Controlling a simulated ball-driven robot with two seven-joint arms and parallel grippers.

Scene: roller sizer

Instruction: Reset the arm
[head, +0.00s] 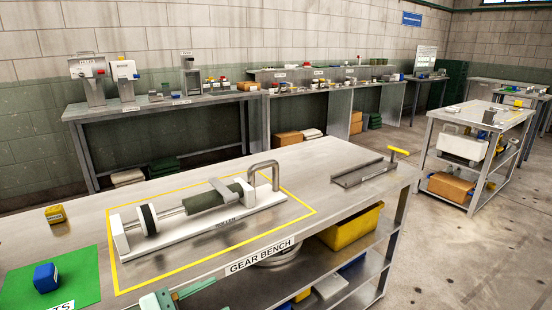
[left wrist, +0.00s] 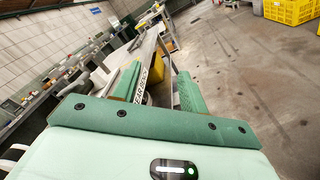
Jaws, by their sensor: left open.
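My left gripper (head: 184,293) shows only in part at the bottom edge of the head view, in front of the gear bench (head: 75,225). In the left wrist view its two green fingers (left wrist: 160,80) are spread apart with nothing between them; the bench edge and its label show beyond. The roller unit (head: 205,215), with a dark green roller, a grey handle and a white base, stands on the bench inside a yellow outline. My left gripper is apart from it. My right gripper is in neither view.
A blue block (head: 46,278) sits on a green mat (head: 80,278), with a yellow block (head: 55,214) behind it. A metal fixture with a yellow handle (head: 398,150) lies at the bench's right end. A yellow bin (head: 352,228) is on the shelf below. Open floor lies to the right.

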